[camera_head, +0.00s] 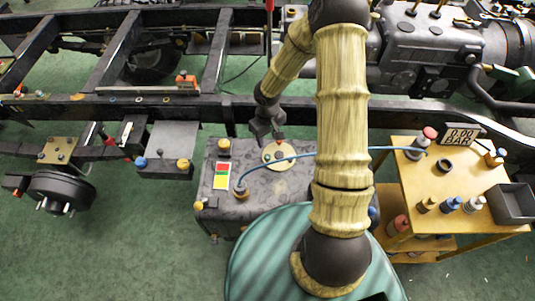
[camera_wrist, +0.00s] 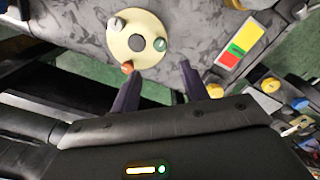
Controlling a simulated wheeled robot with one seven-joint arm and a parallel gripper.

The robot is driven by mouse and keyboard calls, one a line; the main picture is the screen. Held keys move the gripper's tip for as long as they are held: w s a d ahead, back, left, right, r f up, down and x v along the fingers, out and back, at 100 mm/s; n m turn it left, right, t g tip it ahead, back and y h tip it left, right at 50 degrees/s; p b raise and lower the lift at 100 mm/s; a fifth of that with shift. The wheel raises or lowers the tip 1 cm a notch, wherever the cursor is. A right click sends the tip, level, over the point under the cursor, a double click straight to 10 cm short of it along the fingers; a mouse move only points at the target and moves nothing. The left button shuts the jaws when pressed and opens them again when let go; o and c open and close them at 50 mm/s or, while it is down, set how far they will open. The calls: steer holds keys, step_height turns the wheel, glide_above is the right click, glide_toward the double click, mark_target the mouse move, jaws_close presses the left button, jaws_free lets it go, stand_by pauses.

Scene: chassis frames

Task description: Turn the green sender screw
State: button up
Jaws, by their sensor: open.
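The round cream sender plate (camera_wrist: 138,22) sits on the grey mottled tank (camera_wrist: 200,22) in the wrist view, with a dark centre. The green screw (camera_wrist: 160,44) is at its right edge. An orange-red screw (camera_wrist: 127,67) is at the lower edge and a pale grey one (camera_wrist: 116,23) at the left. My gripper (camera_wrist: 160,70) is open and empty, its two dark fingers apart and pointing towards the plate's lower edge. In the head view the plate (camera_head: 292,158) lies on top of the tank, with my gripper (camera_head: 266,132) just behind it.
A red, yellow and green label (camera_wrist: 238,46) is on the tank. A blue hose (camera_head: 330,151) runs from the tank behind my arm to the yellow cart (camera_head: 420,190) at right, which carries a gauge (camera_head: 461,134) and a dark bin (camera_head: 513,203). The black chassis frame (camera_head: 110,106) lies behind.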

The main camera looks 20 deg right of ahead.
mark_target(268, 156)
step_height(268, 156, down, 11)
steer(key=shift+r+b, duration=0.15)
steer(key=shift+b, duration=0.4)
jaws_close()
